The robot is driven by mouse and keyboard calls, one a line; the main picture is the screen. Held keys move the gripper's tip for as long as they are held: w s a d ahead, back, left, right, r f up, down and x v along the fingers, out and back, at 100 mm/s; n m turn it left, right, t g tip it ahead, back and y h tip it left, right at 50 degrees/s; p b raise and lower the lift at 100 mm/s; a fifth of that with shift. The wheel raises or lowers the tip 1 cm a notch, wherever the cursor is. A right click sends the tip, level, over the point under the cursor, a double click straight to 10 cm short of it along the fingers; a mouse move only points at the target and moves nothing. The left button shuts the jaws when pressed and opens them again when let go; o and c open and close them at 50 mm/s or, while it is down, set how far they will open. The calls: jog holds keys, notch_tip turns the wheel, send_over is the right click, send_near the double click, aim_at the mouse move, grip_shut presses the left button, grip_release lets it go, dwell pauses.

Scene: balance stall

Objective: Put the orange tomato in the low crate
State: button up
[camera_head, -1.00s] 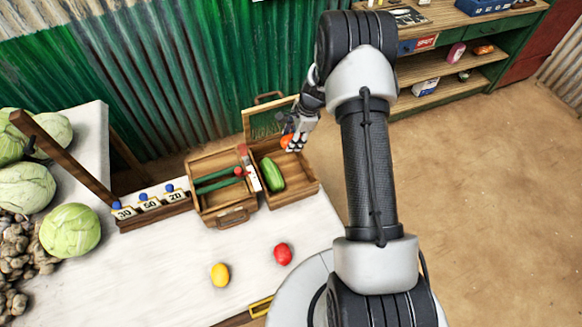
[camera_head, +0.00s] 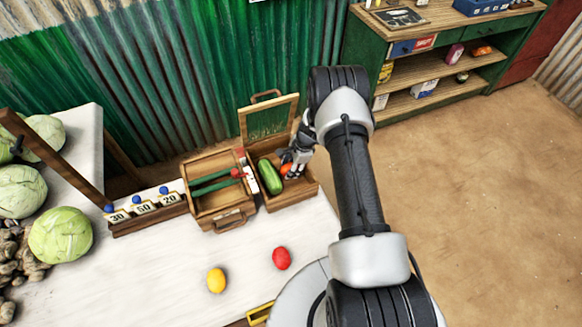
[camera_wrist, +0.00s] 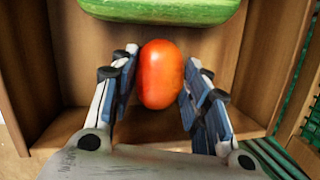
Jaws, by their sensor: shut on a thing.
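The orange tomato (camera_wrist: 161,75) is between the fingers of my gripper (camera_wrist: 160,88), which is shut on it. In the head view the orange tomato (camera_head: 286,169) shows as a small patch beside my gripper (camera_head: 289,171). My gripper reaches inside the right wooden crate (camera_head: 300,193), which has an upright mesh lid. A green cucumber-like vegetable (camera_head: 270,177) lies in the same crate, left of the tomato; it also shows in the wrist view (camera_wrist: 160,8). I cannot tell whether the tomato touches the crate floor.
A second wooden crate (camera_head: 224,220) with green bars stands close on the left. A red tomato (camera_head: 281,258) and a yellow one (camera_head: 216,280) lie on the pale tabletop (camera_head: 150,285). Number cards (camera_head: 143,208) stand left of the crates. Cabbages (camera_head: 60,235) are farther left.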

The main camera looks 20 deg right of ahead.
jog(key=o, duration=0.6)
jog(key=shift+f, duration=0.1)
jog(key=o, duration=0.5)
